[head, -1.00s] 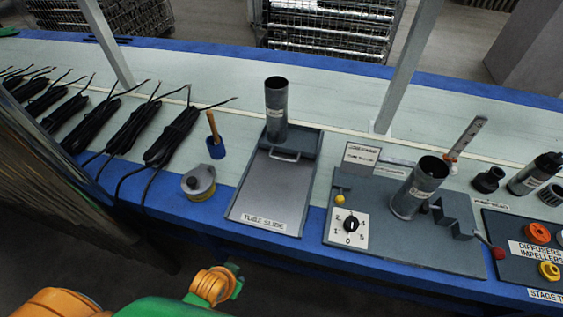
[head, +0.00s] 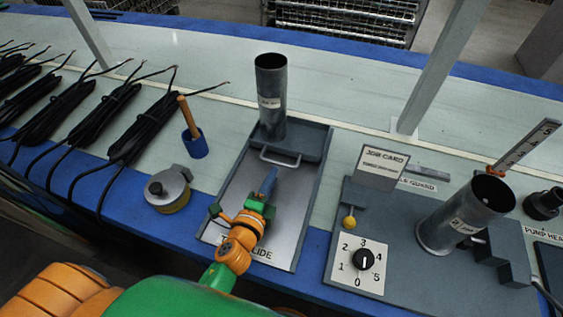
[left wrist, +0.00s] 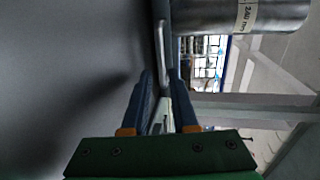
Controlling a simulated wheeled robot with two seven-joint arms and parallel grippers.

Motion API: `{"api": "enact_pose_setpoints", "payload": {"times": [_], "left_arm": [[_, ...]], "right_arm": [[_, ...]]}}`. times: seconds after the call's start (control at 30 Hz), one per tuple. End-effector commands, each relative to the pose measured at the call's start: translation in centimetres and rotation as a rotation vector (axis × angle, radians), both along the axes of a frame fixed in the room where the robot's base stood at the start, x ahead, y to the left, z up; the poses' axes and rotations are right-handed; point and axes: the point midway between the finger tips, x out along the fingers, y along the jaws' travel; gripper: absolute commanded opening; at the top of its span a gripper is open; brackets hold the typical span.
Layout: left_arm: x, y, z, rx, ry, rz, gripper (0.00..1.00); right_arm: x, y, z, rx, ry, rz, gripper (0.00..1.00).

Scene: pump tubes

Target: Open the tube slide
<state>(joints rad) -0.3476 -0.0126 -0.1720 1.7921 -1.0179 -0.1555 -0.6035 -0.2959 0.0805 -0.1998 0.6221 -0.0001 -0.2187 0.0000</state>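The tube slide is a grey tray (head: 285,240) with a dark block (head: 311,147) at its far end. An upright grey tube (head: 271,105) stands on the block. A pale bar handle (head: 281,158) is on the block's near side; it also shows in the left wrist view (left wrist: 165,55). My left gripper (head: 269,178) is over the tray, just short of the handle. In the left wrist view its blue fingers (left wrist: 160,80) are apart with nothing between them, and the handle lies just beyond the tips. My right gripper is not in view.
A pump station with a dial (head: 364,260), a yellow knob (head: 349,222) and a tilted tube (head: 465,215) stands to the right. A tape roll (head: 168,190), a blue cup with a stick (head: 195,145) and black cable bundles (head: 105,110) lie left.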

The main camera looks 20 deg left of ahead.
Motion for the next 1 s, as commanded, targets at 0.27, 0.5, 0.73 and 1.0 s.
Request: {"api": "enact_pose_setpoints", "payload": {"times": [0.27, 0.5, 0.73, 1.0], "left_arm": [[4.5, -0.1, -0.8, -0.003, -0.001, 0.002, 0.27], [5.4, -0.1, -1.0, -0.003, 0.002, 0.003, 0.27], [5.3, -0.1, -1.0, -0.004, 0.002, 0.003, 0.05], [5.3, -0.1, -1.0, -0.004, 0.002, 0.004, 0.0]], "right_arm": [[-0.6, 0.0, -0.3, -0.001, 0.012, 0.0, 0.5], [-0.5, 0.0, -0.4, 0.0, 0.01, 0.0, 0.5], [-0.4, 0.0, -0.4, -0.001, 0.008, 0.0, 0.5], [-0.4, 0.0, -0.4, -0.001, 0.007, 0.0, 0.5]]}}
